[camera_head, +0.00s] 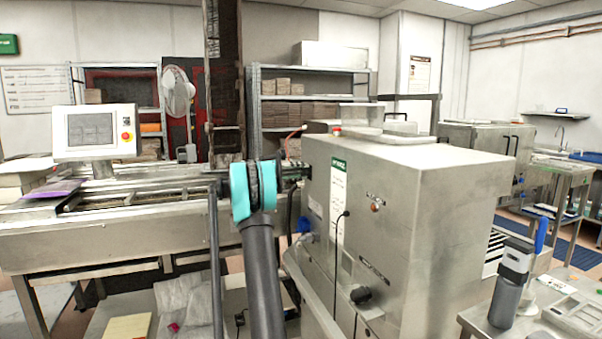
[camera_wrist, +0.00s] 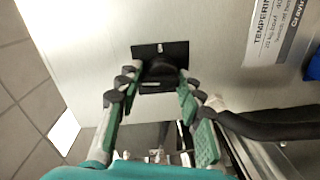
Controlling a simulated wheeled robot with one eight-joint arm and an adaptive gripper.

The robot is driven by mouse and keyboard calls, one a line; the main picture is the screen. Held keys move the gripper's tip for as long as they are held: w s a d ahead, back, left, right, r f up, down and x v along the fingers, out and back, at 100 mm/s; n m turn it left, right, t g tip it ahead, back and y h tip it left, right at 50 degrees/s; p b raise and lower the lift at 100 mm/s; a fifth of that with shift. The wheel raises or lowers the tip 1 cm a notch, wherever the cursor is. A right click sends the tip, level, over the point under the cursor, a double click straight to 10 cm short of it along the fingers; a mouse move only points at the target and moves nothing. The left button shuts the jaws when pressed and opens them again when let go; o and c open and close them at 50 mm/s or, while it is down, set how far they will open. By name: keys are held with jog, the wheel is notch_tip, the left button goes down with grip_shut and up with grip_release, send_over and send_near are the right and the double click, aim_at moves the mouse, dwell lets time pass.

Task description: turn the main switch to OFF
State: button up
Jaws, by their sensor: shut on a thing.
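The main switch, a dark knob (camera_wrist: 162,69) on a black plate (camera_wrist: 177,50), is on a pale metal panel in the wrist view. A small light mark shows on the upper part of the plate. My gripper (camera_wrist: 158,80) has green and grey fingers on both sides of the knob and is shut on it. The fingers partly cover the plate's lower edge. The knob is dark, so I cannot tell its exact angle. In the head view my arm reaches toward the steel machine (camera_head: 440,190); the gripper's hold on the switch cannot be made out there.
A printed label (camera_wrist: 280,30) is right of the switch. A thick black cable (camera_wrist: 270,125) runs to the lower right of my fingers. In the head view, a conveyor bench (camera_head: 110,240) with a display panel (camera_head: 95,132) stands left, and a steel table (camera_head: 485,318) front right.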

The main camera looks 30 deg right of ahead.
jog(key=shift+w+a+f+n, duration=0.1)
jog(key=shift+f+n, duration=0.1)
jog(key=shift+n, duration=0.4)
jog(key=o, duration=1)
jog(key=shift+w+f, duration=0.1)
jog(key=shift+o, duration=0.2)
jog(key=v, duration=1.2)
jog(key=shift+r, duration=0.2)
